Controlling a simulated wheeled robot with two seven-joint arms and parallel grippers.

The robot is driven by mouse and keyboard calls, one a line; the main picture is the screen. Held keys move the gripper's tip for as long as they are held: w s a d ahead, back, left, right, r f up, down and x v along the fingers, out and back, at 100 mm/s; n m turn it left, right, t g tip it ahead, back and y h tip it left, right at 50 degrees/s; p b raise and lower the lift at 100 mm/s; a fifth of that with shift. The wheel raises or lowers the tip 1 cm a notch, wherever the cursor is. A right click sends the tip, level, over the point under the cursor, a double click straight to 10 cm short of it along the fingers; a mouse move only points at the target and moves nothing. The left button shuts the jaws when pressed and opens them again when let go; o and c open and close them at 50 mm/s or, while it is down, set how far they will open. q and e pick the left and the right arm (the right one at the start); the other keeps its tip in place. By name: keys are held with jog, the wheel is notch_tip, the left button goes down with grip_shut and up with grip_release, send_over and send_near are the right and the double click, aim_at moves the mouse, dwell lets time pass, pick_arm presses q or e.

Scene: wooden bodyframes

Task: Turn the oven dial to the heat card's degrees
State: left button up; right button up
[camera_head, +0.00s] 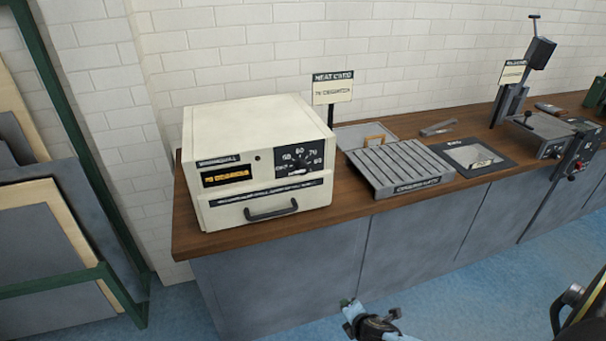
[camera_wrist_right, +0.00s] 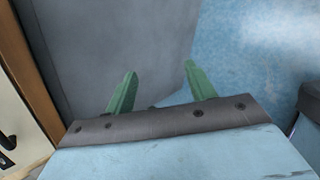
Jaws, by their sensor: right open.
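The cream oven (camera_head: 225,135) stands at the left end of the wooden counter. Its black dial panel (camera_head: 300,157) with white numbers is on the upper right of the front; the pointer's setting is too small to read surely. A small window with orange lettering (camera_head: 227,175) is left of the dial. The heat card (camera_head: 333,87) stands on a post behind the oven's right side; its small line is not clearly legible. My right gripper (camera_head: 348,303) is low in front of the counter, apart from the oven. In the wrist view its green fingers (camera_wrist_right: 163,90) are apart and empty.
A grey slatted rack (camera_head: 400,165), a dark-edged plate (camera_head: 473,157) and a press-like machine (camera_head: 540,130) stand right of the oven on the counter (camera_head: 250,238). A green frame with boards (camera_head: 50,230) is at left. Blue floor lies in front.

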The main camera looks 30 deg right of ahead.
jog(key=w+r+n+t+h, duration=0.1)
jog(key=w+r+n+t, duration=0.1)
jog(key=w+r+n, duration=0.35)
jog(key=w+r+n+t, duration=0.25)
jog(key=w+r, duration=0.35)
jog(key=r, duration=0.5)
jog(key=n+t, duration=0.4)
send_near(304, 170)
jog(key=s+f, duration=0.4)
jog(key=f, duration=0.1)
notch_tip(304, 170, up, 4)
jog(key=n, duration=0.2)
jog(key=shift+t, duration=0.35)
jog(key=b+x, duration=0.1)
jog(key=x, duration=0.7)
jog(key=a+b+x, duration=0.1)
jog(key=x, duration=0.3)
jog(key=shift+w+r+b, duration=0.1)
jog(key=shift+w+b, duration=0.15)
jog(key=shift+b, duration=0.05)
pick_arm(q)
jog(key=shift+s+f, duration=0.6)
jog(key=shift+f, duration=0.15)
jog(key=shift+s+f, duration=0.55)
jog(key=shift+f, duration=0.2)
pick_arm(e)
jog(key=shift+w+d, duration=0.2)
jog(key=shift+w, duration=0.35)
jog(key=shift+c, duration=0.2)
